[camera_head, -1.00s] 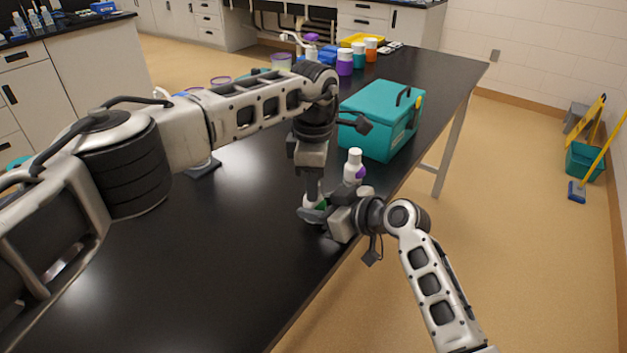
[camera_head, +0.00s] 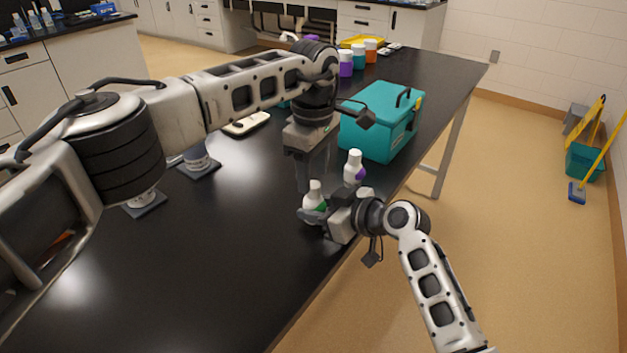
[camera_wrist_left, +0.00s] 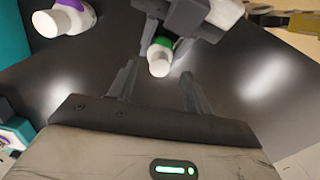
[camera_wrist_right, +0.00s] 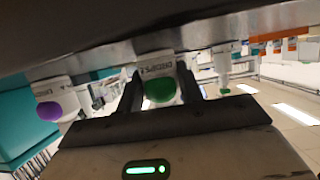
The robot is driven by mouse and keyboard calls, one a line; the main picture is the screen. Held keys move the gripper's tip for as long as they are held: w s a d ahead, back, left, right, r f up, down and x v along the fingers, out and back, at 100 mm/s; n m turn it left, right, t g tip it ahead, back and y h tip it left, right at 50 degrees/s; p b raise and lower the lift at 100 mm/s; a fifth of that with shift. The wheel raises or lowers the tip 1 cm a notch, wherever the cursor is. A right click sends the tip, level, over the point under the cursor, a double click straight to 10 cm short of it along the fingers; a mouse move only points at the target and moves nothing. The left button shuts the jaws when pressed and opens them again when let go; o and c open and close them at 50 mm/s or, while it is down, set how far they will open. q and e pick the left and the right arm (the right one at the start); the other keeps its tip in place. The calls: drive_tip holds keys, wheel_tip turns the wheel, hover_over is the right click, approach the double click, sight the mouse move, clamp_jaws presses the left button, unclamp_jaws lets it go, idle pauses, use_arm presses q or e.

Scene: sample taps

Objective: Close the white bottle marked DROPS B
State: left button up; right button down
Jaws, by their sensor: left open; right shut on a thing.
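A small white bottle (camera_head: 314,198) with a green mark and a white top stands upright near the table's right edge. My right gripper (camera_head: 313,215) is shut on its lower body. In the right wrist view, the bottle (camera_wrist_right: 157,68) sits between the fingers, with small dark lettering and the green spot showing. My left gripper (camera_head: 312,180) is open and empty, pointing down just above and behind the bottle. In the left wrist view, the white top (camera_wrist_left: 159,60) is beyond the open fingertips, apart from them. The top appears seated on the bottle.
A similar white bottle with a purple mark (camera_head: 353,168) stands just behind. A teal case (camera_head: 382,120) is beyond it. Dark stands (camera_head: 199,169) and a white tray-like item (camera_head: 246,124) lie left, partly behind my left arm. The near table is clear.

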use_arm(q)
wheel_tip(320, 180, up, 9)
drive_tip(key=shift+f, duration=0.1)
idle(0.3)
use_arm(e)
drive_tip(key=c, duration=0.8)
unclamp_jaws()
drive_tip(key=shift+c, duration=0.2)
use_arm(q)
drive_tip(key=shift+f+b, duration=0.6)
use_arm(e)
drive_tip(key=v, duration=1.6)
drive_tip(key=shift+a+r, duration=0.1)
